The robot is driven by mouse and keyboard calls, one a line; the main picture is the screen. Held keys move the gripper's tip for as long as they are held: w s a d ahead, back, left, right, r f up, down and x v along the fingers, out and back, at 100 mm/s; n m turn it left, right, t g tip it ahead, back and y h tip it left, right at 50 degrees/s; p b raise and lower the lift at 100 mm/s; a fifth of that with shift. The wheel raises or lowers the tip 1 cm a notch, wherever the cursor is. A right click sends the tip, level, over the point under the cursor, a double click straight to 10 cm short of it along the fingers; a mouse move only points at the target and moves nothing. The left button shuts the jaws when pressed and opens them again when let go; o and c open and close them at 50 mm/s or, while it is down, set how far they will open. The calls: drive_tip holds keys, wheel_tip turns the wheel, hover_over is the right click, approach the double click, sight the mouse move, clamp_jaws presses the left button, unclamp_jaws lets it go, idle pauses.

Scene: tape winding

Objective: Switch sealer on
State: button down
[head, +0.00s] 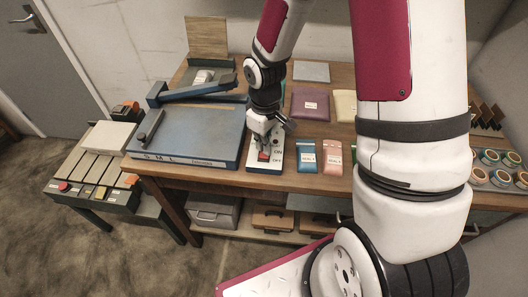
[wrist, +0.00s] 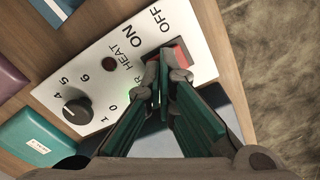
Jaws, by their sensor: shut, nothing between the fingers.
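In the wrist view the panel (wrist: 205,62) shows the words HEAT, ON and OFF, a black numbered knob (wrist: 77,111) and a dark round lamp (wrist: 109,65). A red switch (wrist: 181,50) sits beside ON and OFF, partly hidden by my fingers. A small green glow (wrist: 128,97) shows beside my fingers. My gripper (wrist: 168,80) is shut and empty, its tips at the switch; I cannot tell whether they press it.
Blue (head: 306,156) and pink (head: 332,158) packets lie right of the panel. A purple pouch (head: 309,106) lies behind them. A low bench with pale slats (head: 97,168) stands at the left. My arm hides part of the table.

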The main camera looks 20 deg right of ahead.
drive_tip(key=shift+r+p, duration=2.05)
drive_tip(key=shift+r, duration=1.45)
drive_tip(key=s+r+m+t+h, duration=0.15)
drive_tip(key=s+r, duration=0.25)
drive_tip(key=r, duration=0.6)
drive_tip(key=s+r+m+t+y, duration=0.1)
drive_tip(key=s+r+m, duration=0.15)
drive_tip(key=r, duration=0.65)
drive_tip(key=s+r+m+t, duration=0.2)
drive_tip(key=s+r, duration=0.6)
drive_tip(key=s, duration=0.5)
drive_tip(key=shift+s+a+r+t, duration=0.3)
drive_tip(key=shift+s+t, duration=0.1)
drive_tip(key=shift+t, duration=0.15)
